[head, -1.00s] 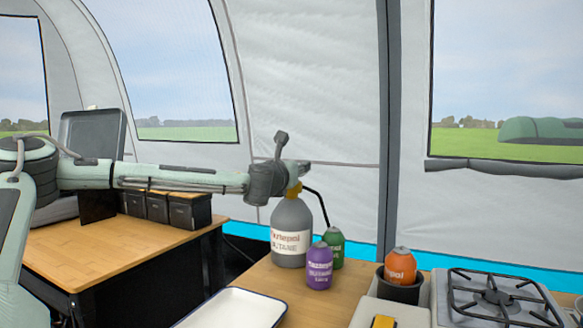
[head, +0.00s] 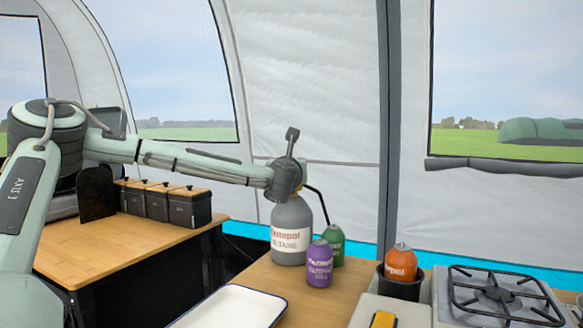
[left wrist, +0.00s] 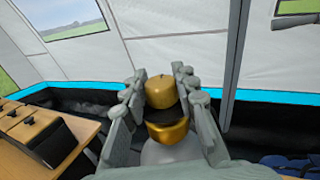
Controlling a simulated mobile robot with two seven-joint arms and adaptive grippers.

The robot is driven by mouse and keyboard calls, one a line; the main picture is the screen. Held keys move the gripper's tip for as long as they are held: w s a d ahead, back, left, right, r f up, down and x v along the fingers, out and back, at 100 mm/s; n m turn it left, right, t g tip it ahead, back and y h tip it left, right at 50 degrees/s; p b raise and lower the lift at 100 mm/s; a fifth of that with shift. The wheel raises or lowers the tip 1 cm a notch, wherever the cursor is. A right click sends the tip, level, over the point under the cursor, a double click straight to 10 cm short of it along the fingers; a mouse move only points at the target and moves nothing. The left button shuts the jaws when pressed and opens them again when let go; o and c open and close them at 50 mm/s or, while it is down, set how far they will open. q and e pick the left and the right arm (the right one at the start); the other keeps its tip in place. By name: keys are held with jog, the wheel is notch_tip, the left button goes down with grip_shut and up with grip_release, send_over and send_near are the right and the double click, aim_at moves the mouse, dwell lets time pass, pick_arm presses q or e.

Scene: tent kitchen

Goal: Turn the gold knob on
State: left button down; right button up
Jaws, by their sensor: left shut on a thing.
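A grey gas bottle (head: 290,232) with a white label stands upright on the wooden table. Its gold knob (left wrist: 160,92) shows in the left wrist view, above a gold valve body (left wrist: 168,133). In the head view the knob is hidden behind my gripper. My left gripper (left wrist: 159,80) is shut on the gold knob, with one finger on each side of it. In the head view my left gripper (head: 297,188) is at the bottle's top. A black hose (head: 325,207) leads away from the bottle's top. My right gripper is not in view.
A purple canister (head: 319,266) and a green one (head: 336,246) stand close to the bottle's right. An orange canister (head: 400,262) sits in a dark holder near the stove (head: 500,292). A white tray (head: 232,306) lies in front.

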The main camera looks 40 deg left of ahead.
pick_arm(q)
jog(key=n+g+y+b, duration=0.1)
jog(key=n+g+y, duration=0.1)
jog(key=g, duration=0.1)
jog(key=shift+w+d+n+y, duration=0.1)
jog(key=shift+n+y, duration=0.2)
jog(key=shift+y, duration=0.1)
jog(key=n+g+y, duration=0.2)
jog(key=g, duration=0.1)
jog(key=shift+n+g, duration=0.3)
jog(key=shift+n, duration=0.1)
jog(key=n+g+y, duration=0.1)
jog(key=g, duration=0.1)
jog(key=shift+n+g, duration=0.4)
jog(key=n+g, duration=0.2)
jog(key=g, duration=0.2)
jog(key=shift+f+n+y+p, duration=0.1)
jog(key=shift+n+y+p, duration=0.25)
jog(key=shift+n+y, duration=0.05)
jog(key=shift+n+g, duration=0.4)
jog(key=shift+g, duration=0.7)
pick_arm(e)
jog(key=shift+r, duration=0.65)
pick_arm(q)
jog(key=shift+n, duration=0.3)
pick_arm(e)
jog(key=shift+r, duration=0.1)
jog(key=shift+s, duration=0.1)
